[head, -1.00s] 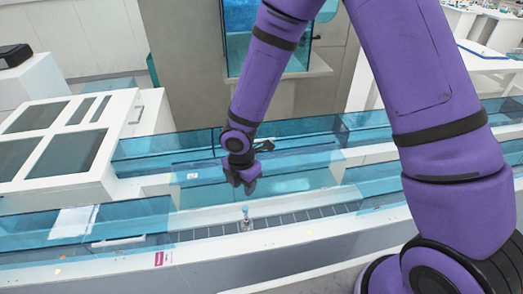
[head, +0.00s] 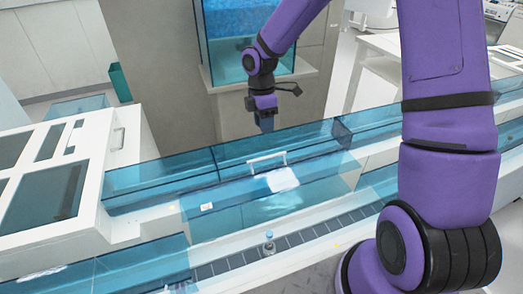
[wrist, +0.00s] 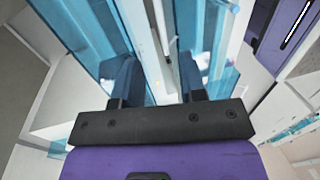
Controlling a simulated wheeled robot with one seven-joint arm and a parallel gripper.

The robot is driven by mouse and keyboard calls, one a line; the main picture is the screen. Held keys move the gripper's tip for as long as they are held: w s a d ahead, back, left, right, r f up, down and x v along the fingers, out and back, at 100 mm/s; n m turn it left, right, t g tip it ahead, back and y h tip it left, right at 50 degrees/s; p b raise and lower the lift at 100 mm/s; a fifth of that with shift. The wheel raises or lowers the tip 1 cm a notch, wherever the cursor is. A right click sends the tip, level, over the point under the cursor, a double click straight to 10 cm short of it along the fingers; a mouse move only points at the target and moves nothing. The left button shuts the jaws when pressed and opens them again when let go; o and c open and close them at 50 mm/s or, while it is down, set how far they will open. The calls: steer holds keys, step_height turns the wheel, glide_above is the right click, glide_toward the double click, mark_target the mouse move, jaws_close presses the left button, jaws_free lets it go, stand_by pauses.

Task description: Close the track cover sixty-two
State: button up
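A clear blue track cover (head: 235,222) stands raised behind the grey track, with a white handle (head: 267,162) along its upper edge. A small white label (head: 206,207) is on it, and its number is too small to read. My gripper (head: 264,128) is above and behind the handle, pointing down and apart from it in the picture. In the wrist view my gripper (wrist: 158,62) has its two dark blue fingers spread, with nothing seen held between them. Blue panels and white track edges lie beyond the fingers.
A white cabinet with dark windows (head: 48,185) is at the left. Other blue panels (head: 140,270) continue along the track. A blue-glazed cabinet (head: 240,30) stands behind.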

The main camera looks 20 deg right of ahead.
steer(key=f, duration=0.3)
steer(key=s+f, duration=0.1)
steer(key=f, duration=0.2)
steer(key=s+f, duration=0.1)
steer(key=f, duration=0.2)
steer(key=shift+f, duration=0.4)
jaws_close()
